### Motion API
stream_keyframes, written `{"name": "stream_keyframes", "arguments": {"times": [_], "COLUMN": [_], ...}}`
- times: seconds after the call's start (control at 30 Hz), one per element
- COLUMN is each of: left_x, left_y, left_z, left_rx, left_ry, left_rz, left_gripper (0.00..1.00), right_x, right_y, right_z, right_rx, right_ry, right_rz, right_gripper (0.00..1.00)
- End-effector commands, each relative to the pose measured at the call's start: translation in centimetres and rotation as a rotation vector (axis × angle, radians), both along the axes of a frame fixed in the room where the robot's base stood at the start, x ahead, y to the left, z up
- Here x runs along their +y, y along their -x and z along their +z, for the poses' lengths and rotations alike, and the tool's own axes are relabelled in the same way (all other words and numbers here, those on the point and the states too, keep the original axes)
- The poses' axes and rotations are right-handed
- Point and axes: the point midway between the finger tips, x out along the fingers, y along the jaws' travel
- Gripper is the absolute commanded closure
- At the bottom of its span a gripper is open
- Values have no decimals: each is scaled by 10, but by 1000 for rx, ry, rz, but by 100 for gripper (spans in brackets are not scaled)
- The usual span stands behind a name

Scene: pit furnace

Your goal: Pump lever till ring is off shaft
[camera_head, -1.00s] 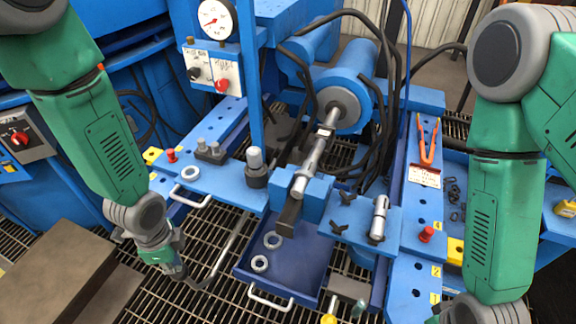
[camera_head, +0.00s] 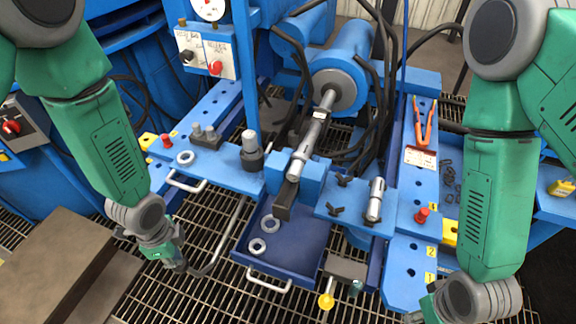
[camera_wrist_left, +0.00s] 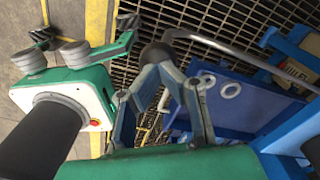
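The lever (camera_head: 229,233) is a bent grey bar over the floor grating, left of the blue drawer. My left gripper (camera_head: 180,267) is at its lower end. In the left wrist view the gripper's fingers (camera_wrist_left: 162,75) close around the lever's black grip (camera_wrist_left: 155,53). The grey shaft (camera_head: 313,137) runs from the blue cylinder (camera_head: 343,75) to a blue block (camera_head: 316,178). The ring on the shaft is hard to make out. My right gripper (camera_head: 424,312) is partly cut off at the bottom edge; its fingers are unclear.
The blue drawer (camera_head: 305,268) holds two loose rings (camera_head: 258,246). A pressure gauge (camera_head: 207,8) sits above a panel with a red knob (camera_head: 215,68). Orange-handled pliers (camera_head: 424,125) lie on the right rail. A brown block (camera_head: 55,270) stands at the lower left.

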Motion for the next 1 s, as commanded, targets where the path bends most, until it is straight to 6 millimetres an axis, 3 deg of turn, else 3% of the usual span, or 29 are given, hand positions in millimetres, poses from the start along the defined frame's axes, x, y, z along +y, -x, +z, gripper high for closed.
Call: {"name": "stream_keyframes", "arguments": {"times": [0.03,0.13,0.37,0.83,1.0], "left_x": [1,2,2,-6,-8], "left_y": [2,5,4,-16,-20], "left_z": [-15,-26,-18,72,87], "left_rx": [0,-2,-4,-4,-3], "left_ry": [-1,0,0,1,0], "left_rz": [-1,0,1,1,0], "left_gripper": [100,100,100,100,100], "right_x": [0,0,0,0,0], "right_y": [0,0,0,-1,-1], "right_z": [-11,-16,-8,74,87], "right_rx": [0,0,0,-1,-1], "right_ry": [0,0,0,0,0], "right_rz": [0,0,0,0,0], "right_gripper": [60,60,60,60,60]}}
